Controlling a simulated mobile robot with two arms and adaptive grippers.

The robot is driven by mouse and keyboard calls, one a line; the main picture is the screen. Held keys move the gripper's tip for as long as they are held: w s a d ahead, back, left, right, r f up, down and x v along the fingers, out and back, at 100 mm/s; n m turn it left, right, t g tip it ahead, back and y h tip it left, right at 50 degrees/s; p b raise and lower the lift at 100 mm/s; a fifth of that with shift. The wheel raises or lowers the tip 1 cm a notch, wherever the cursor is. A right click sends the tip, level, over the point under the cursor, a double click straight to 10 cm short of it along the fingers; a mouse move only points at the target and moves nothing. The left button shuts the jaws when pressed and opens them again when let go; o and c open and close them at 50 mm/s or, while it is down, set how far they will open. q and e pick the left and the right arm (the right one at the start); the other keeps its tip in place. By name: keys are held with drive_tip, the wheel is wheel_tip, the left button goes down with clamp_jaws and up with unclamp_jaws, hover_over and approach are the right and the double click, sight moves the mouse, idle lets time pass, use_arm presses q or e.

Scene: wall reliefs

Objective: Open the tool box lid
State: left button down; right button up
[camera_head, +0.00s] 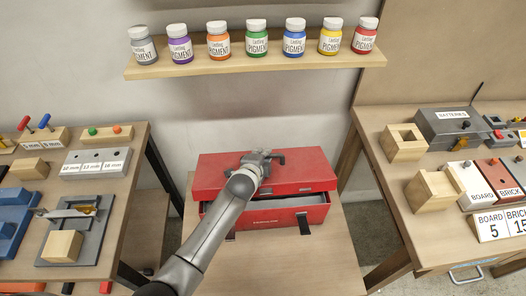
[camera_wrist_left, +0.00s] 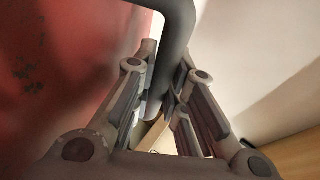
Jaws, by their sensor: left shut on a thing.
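The red tool box (camera_head: 268,218) sits on a low wooden table in the middle of the head view. Its red lid (camera_head: 305,172) stands a little apart from the box's front, with a grey gap showing between them. My left gripper (camera_head: 260,158) is over the lid's top and shut on its dark handle. In the left wrist view the grey handle (camera_wrist_left: 176,45) passes between the fingers of my left gripper (camera_wrist_left: 158,105), beside the red lid surface (camera_wrist_left: 55,70). My forearm hides part of the box's left front. My right gripper is not in view.
Side tables stand left (camera_head: 110,215) and right (camera_head: 395,200), holding wooden blocks, tools and labelled boxes. A wall shelf (camera_head: 210,66) with several pigment jars is above the tool box. The low table (camera_head: 300,268) is clear in front of the box.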

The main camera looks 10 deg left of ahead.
use_arm(q)
drive_tip(key=shift+w+a+r+g+p, duration=0.2)
drive_tip(key=shift+w+r+g+p, duration=0.2)
drive_tip(key=shift+w+r+p, duration=0.45)
drive_tip(key=shift+w+a+r+g+p, duration=0.15)
drive_tip(key=shift+w+g+p, duration=0.4)
drive_tip(key=shift+p, duration=0.45)
drive_tip(key=shift+w+n+g+p, duration=0.3)
drive_tip(key=shift+w+g+p, duration=0.1)
drive_tip(key=shift+g, duration=0.15)
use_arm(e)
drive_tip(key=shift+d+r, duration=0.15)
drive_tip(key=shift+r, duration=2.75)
